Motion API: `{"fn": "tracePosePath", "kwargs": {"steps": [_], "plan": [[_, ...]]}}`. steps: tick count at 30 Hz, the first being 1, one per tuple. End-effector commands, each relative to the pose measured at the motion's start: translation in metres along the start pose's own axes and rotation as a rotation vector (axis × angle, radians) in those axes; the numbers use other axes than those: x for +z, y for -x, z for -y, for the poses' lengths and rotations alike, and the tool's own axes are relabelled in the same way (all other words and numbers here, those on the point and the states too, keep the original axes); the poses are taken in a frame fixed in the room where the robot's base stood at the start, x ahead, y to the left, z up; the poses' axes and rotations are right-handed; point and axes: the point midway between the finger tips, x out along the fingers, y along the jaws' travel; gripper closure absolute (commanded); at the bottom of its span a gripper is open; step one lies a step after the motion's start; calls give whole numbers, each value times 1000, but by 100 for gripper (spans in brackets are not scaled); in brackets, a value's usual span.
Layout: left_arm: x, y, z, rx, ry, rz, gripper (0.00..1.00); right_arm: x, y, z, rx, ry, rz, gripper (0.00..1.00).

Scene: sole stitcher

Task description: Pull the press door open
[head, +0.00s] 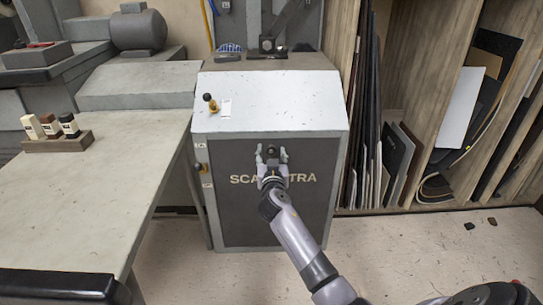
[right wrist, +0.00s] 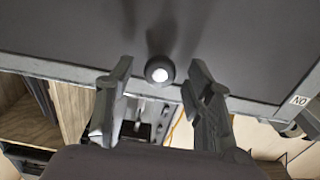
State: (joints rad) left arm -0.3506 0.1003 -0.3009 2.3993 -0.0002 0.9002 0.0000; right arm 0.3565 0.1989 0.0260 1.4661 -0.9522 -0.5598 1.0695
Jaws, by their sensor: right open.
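The press (head: 268,108) is a pale grey cabinet with a sloped top. Its dark front door (head: 265,220) carries pale lettering and looks shut. My right gripper (head: 271,153) is in front of the door's upper middle, hiding part of the lettering. It is open. In the right wrist view the round dark door knob (right wrist: 159,69) with a pale end lies in line with the gap between the two spread fingertips (right wrist: 159,82). I cannot tell how deep it sits between them; neither finger appears to touch it. My left gripper is not in view.
A worktable (head: 90,180) stands left of the press, with a wooden block holding several small stamps (head: 57,143). A small lever with a dark knob (head: 209,99) is on the press's slope. Wooden shelves with upright sheets (head: 400,160) stand at right. Floor before the press is clear.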

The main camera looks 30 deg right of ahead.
Motion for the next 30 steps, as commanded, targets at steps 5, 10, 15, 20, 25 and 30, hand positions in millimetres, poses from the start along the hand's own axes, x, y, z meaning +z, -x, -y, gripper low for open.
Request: {"fn": "tracePosePath", "kwargs": {"steps": [5, 10, 15, 20, 25, 30], "plan": [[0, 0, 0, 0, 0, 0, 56, 0, 0, 0, 0, 0, 0, 55], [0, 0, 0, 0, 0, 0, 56, 0, 0, 0, 0, 1, 0, 66], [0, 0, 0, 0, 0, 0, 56, 0, 0, 0, 0, 1, 0, 78], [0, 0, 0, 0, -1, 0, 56, 0, 0, 0, 0, 1, 0, 88], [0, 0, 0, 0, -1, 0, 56, 0, 0, 0, 0, 1, 0, 100], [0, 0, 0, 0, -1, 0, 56, 0, 1, 0, -1, 1, 0, 100]]}}
